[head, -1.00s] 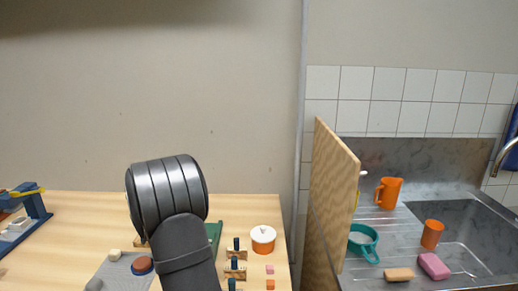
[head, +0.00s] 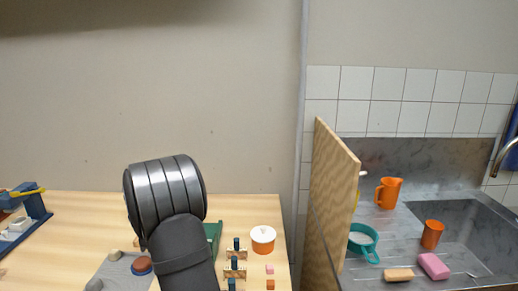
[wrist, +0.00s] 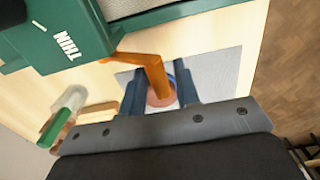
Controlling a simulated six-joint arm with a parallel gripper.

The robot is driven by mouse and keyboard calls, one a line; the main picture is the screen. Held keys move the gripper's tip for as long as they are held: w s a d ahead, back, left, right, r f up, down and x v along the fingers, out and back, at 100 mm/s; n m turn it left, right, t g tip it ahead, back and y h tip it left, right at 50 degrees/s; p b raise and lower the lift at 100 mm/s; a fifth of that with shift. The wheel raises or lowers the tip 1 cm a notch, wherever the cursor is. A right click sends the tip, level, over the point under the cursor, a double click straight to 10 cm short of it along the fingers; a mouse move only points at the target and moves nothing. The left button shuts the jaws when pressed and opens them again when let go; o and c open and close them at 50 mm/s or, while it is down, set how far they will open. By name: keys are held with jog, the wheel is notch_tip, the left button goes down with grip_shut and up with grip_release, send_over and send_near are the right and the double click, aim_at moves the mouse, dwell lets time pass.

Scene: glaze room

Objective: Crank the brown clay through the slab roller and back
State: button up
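The green slab roller (wrist: 75,40) fills the upper left of the wrist view; a sliver of green (head: 213,232) shows behind my arm in the head view. Its orange crank (wrist: 153,70) reaches down between the two dark blue fingers of my gripper (wrist: 160,92). The fingers are apart, one on each side of the handle, and a narrow gap shows at the right finger. In the head view my gripper is hidden by my arm. A brown round piece (head: 142,264) with a blue edge lies on a grey mat; I cannot tell whether it is the clay.
The grey mat (head: 112,272) also shows in the wrist view. A white-and-orange tub (head: 263,240) and small wooden pieces with dark blue parts (head: 235,254) stand right of my arm. A tall wooden board (head: 331,200) separates the table from the sink. A blue device (head: 36,208) stands far left.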

jog(key=shift+w+r, duration=0.1)
jog(key=shift+r, duration=3.45)
jog(key=shift+f, duration=0.15)
notch_tip(320, 180, down, 6)
jog(key=shift+f, duration=0.45)
jog(key=shift+s, duration=0.4)
jog(key=shift+w+r, duration=0.1)
